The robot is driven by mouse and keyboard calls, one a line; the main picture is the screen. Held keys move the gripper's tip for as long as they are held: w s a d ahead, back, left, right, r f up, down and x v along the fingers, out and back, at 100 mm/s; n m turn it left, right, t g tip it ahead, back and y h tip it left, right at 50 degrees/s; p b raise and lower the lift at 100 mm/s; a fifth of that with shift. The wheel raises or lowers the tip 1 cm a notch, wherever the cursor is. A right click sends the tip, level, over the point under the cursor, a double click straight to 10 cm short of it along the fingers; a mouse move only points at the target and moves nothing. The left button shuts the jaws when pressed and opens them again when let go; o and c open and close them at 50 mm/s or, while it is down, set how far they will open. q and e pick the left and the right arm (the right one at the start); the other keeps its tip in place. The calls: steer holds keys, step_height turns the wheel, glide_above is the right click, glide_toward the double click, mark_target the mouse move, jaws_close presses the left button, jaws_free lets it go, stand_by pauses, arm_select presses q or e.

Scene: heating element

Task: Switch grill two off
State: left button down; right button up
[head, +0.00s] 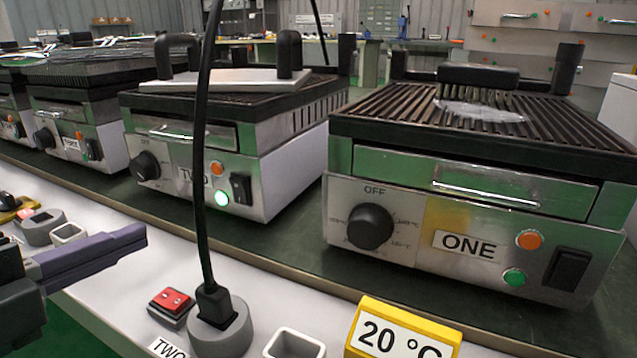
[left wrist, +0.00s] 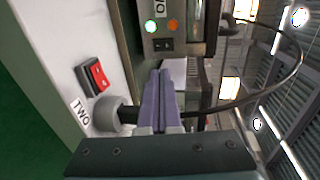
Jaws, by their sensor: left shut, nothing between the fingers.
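Grill two (head: 250,160) stands left of grill one on the dark counter. Its front has a black knob (head: 146,165), an orange lamp (head: 217,168), a brightly lit green lamp (head: 221,197) and a black rocker switch (head: 241,189). A red switch (head: 171,302) sits on the white ledge by a "TWO" label (head: 168,348); it also shows in the left wrist view (left wrist: 95,76). My left gripper (head: 143,236) is shut and empty, its purple fingers (left wrist: 160,75) above the ledge, apart from grill and red switch. My right gripper is not in view.
A black cable (head: 203,130) rises from a plug in a round grey socket (head: 228,335) beside the red switch, crossing in front of grill two. Grill one (head: 470,200) stands right. A yellow "20 °C" block (head: 405,330) is on the ledge. More grills stand left.

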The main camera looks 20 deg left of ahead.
arm_select(q)
steer(key=b, duration=0.5)
glide_toward(236, 188)
steer(key=x, duration=0.5)
steer(key=shift+f, duration=0.25)
steer(key=shift+w+d+r+b, duration=0.15)
steer(key=shift+w+b, duration=0.3)
steer(key=shift+w, duration=0.25)
